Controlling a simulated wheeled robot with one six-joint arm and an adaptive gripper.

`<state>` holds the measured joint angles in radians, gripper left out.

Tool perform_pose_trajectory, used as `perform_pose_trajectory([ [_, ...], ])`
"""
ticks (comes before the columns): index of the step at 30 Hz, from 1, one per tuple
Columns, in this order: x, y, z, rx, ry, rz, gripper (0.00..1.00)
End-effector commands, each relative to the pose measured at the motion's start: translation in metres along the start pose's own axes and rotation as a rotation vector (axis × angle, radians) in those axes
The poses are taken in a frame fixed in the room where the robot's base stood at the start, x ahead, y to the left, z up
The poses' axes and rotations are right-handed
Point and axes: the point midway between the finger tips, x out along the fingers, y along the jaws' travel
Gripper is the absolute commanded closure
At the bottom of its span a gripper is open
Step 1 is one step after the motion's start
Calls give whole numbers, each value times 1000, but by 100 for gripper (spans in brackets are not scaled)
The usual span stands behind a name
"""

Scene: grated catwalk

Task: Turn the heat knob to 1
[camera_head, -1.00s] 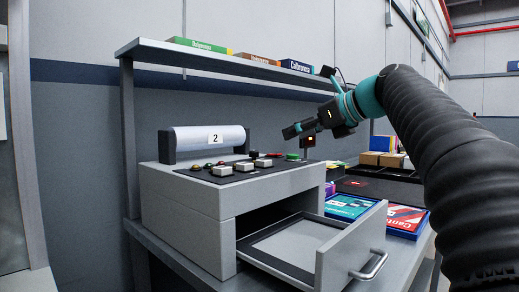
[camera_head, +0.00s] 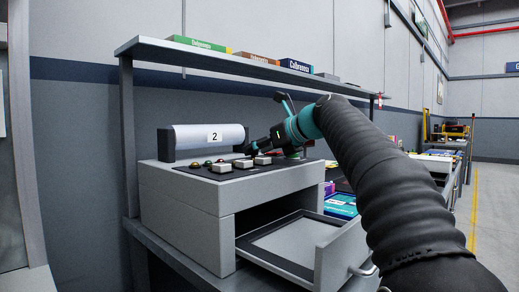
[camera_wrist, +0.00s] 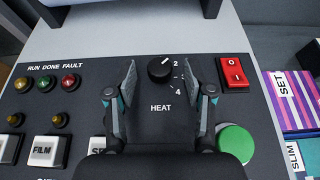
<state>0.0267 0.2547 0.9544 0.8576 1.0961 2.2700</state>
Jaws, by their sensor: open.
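The heat knob (camera_wrist: 158,70) is a round black dial on the dark control panel, above the word HEAT in the wrist view. Its white mark points up and to the right, close to the printed 2; a 4 shows lower right, and I can make out no 1. My gripper (camera_wrist: 161,78) is open, with one finger on each side of the knob and gaps between. In the head view my gripper (camera_head: 249,148) is low over the panel, and the knob cannot be made out there.
A red rocker switch (camera_wrist: 233,72) and green button (camera_wrist: 236,143) sit right of the knob. Indicator lamps (camera_wrist: 45,83) and white keys (camera_wrist: 46,150) are to the left. The machine's drawer (camera_head: 345,243) stands open below. A shelf (camera_head: 250,68) runs above.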

Motion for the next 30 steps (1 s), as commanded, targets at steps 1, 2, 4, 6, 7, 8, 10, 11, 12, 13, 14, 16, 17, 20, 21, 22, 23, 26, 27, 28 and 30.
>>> perform_pose_trajectory([
  [1, 0, 0, 0, 0, 0, 0, 47],
  [2, 1, 0, 0, 0, 0, 0, 47],
  [4, 0, 0, 0, 0, 0, 0, 47],
  [6, 0, 0, 0, 0, 0, 0, 47],
  [7, 0, 0, 0, 0, 0, 0, 47],
  [8, 0, 0, 0, 0, 0, 0, 54],
  [10, 0, 0, 0, 0, 0, 0, 72],
  [11, 0, 0, 0, 0, 0, 0, 79],
  [12, 0, 0, 0, 0, 0, 0, 89],
  [13, 0, 0, 0, 0, 0, 0, 97],
  [14, 0, 0, 0, 0, 0, 0, 100],
  [16, 0, 0, 0, 0, 0, 0, 100],
  [17, 0, 0, 0, 0, 0, 0, 100],
  [20, 0, -1, 2, -5, 3, 14, 100],
  [21, -1, -2, 2, -9, 5, 28, 100],
  [22, -1, -2, 3, -14, 6, 41, 100],
  [23, -1, -3, 4, -20, 7, 57, 100],
  [26, 0, -7, 4, -53, 5, 141, 100],
  [27, 2, -7, 1, -67, 3, 172, 100],
  [28, 2, -7, 0, -77, 2, 192, 100],
  [30, 3, -8, 0, -95, 0, 234, 100],
])
